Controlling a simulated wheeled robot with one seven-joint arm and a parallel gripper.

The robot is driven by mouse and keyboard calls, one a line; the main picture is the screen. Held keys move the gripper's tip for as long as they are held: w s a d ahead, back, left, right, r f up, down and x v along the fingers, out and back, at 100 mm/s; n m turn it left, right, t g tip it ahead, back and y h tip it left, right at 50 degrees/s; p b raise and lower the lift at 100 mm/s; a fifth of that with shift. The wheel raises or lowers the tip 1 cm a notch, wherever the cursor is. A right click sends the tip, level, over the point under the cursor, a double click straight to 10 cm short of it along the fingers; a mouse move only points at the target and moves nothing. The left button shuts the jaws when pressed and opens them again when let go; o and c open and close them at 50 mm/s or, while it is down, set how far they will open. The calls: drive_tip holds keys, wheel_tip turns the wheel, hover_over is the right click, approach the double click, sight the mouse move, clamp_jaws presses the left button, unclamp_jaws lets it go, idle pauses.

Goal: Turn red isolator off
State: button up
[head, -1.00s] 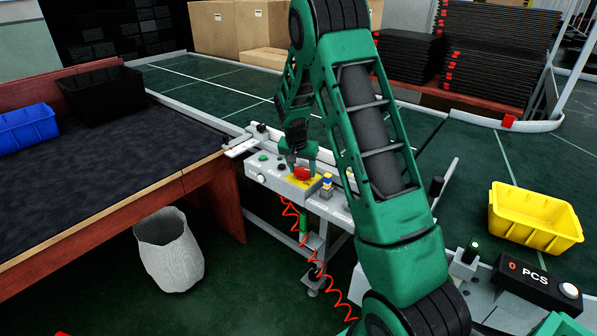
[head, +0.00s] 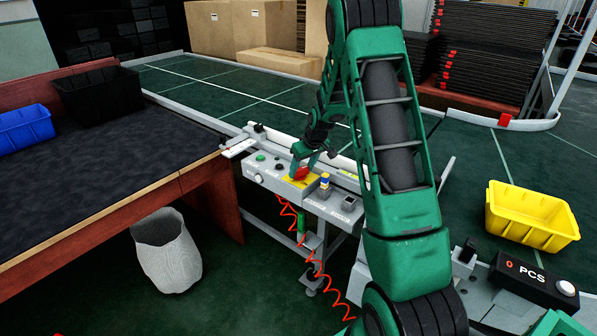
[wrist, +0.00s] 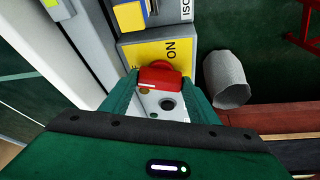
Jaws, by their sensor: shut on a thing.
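The red isolator (head: 299,174) is a red rotary knob on a yellow plate (head: 304,184), on top of a grey control box (head: 262,174). In the wrist view the red knob (wrist: 160,73) sits between my two fingers, and the word "ON" shows on the yellow plate (wrist: 150,52) just beyond it. My gripper (head: 305,166) reaches down onto the knob from above, and its green fingers (wrist: 160,98) are closed against the knob's sides. The fingers hide part of the knob in the head view.
A blue and yellow block (head: 325,181) stands right of the isolator. Green and black buttons (head: 261,157) are on the box's left. A dark workbench (head: 100,170), a white bin (head: 166,252) and a yellow crate (head: 531,215) stand around. A red coiled cable (head: 316,265) hangs below.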

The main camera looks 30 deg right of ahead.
drive_tip(key=shift+w+d+r+n+y, duration=0.15)
drive_tip(key=shift+n+y, duration=0.15)
drive_tip(key=shift+n, duration=0.5)
drive_tip(key=shift+d+n+y, duration=0.15)
drive_tip(key=shift+n+y, duration=0.15)
drive_tip(key=shift+n, duration=0.5)
drive_tip(key=shift+a, duration=0.1)
drive_tip(key=o, duration=1)
drive_tip(key=shift+o, duration=0.2)
drive_tip(key=shift+a, duration=0.1)
drive_tip(key=v, duration=1)
drive_tip(key=shift+r, duration=0.25)
